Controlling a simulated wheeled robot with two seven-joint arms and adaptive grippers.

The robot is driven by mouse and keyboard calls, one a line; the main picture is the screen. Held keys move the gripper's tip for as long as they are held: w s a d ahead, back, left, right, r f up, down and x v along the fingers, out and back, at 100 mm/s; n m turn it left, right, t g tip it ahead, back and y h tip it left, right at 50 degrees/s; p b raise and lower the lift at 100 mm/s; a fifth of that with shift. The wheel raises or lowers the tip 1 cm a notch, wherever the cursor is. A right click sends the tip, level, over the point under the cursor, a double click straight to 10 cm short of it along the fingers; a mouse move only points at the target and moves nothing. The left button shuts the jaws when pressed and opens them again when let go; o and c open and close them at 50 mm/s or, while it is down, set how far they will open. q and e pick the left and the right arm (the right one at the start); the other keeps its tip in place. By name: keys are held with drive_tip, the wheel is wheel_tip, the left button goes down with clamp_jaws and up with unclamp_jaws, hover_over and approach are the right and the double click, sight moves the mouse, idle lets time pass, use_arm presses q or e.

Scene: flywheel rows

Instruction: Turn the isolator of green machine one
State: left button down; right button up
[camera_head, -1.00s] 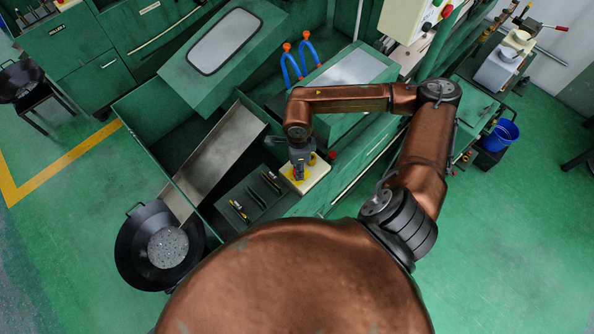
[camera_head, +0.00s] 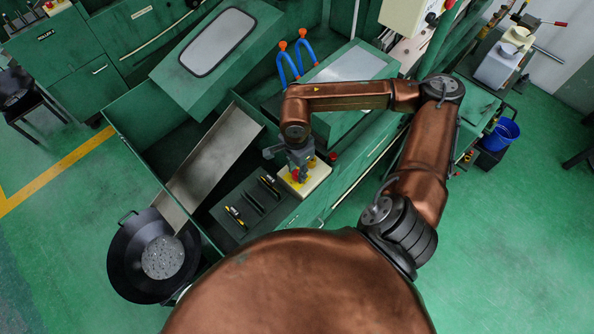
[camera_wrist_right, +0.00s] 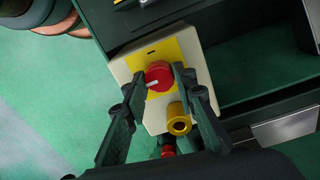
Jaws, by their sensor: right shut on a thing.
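The isolator is a red round knob (camera_wrist_right: 159,76) with a white mark pointing left. It sits on a yellow plate (camera_wrist_right: 143,61) on a pale box (camera_wrist_right: 124,68). The box also shows in the head view (camera_head: 318,178), on the front of the green machine (camera_head: 352,125). My right gripper (camera_wrist_right: 161,72) is over the box, its two dark fingers shut on the red knob from either side. In the head view, this gripper (camera_head: 297,170) mostly covers the knob. My left gripper is not in view.
A yellow cylinder (camera_wrist_right: 179,122) projects from the box close by the right finger. A dark tray with several small tools (camera_head: 250,204) lies left of the box. A metal chute (camera_head: 215,155) leads to a black pan (camera_head: 133,270). Green floor is open at right.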

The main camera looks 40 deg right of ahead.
sight(296, 172)
drive_tip(key=o, duration=1.2)
drive_tip(key=shift+c, duration=0.2)
drive_tip(key=shift+r, duration=0.1)
wheel_tip(296, 172, up, 12)
drive_tip(key=shift+w, duration=0.15)
